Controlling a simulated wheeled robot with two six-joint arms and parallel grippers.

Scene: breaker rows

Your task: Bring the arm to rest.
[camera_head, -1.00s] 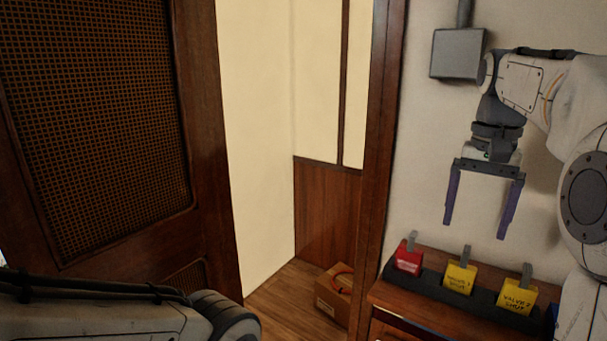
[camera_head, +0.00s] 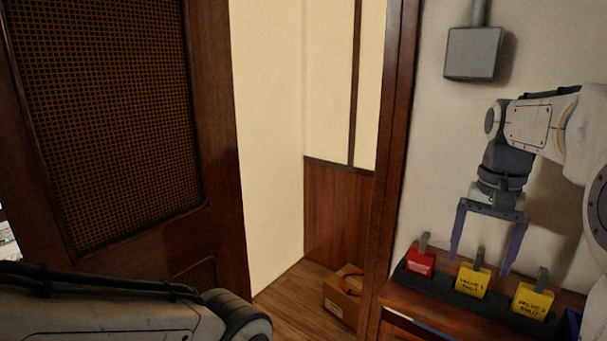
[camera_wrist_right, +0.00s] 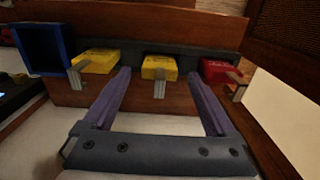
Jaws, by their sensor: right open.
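My right gripper (camera_head: 482,254) hangs from the right arm with its two purple fingers pointing down and spread apart. It is open with nothing between the fingers. In the head view it is near the row of tags on the wooden cabinet. In the right wrist view the open fingers (camera_wrist_right: 159,82) point toward the row, with the middle yellow tag (camera_wrist_right: 159,67) seen between them. Whether the fingers touch anything is hard to tell. Part of my left arm crosses the lower left of the head view; its gripper is out of view.
A dark rack on the wooden cabinet holds a red tag (camera_head: 420,263) and two yellow tags (camera_head: 472,281) (camera_head: 532,301). A blue bin (camera_wrist_right: 45,48) stands beside them. A grey box (camera_head: 473,53) is on the wall. A cardboard box (camera_head: 341,299) lies on the floor beyond the doorway, near a latticed door (camera_head: 222,200).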

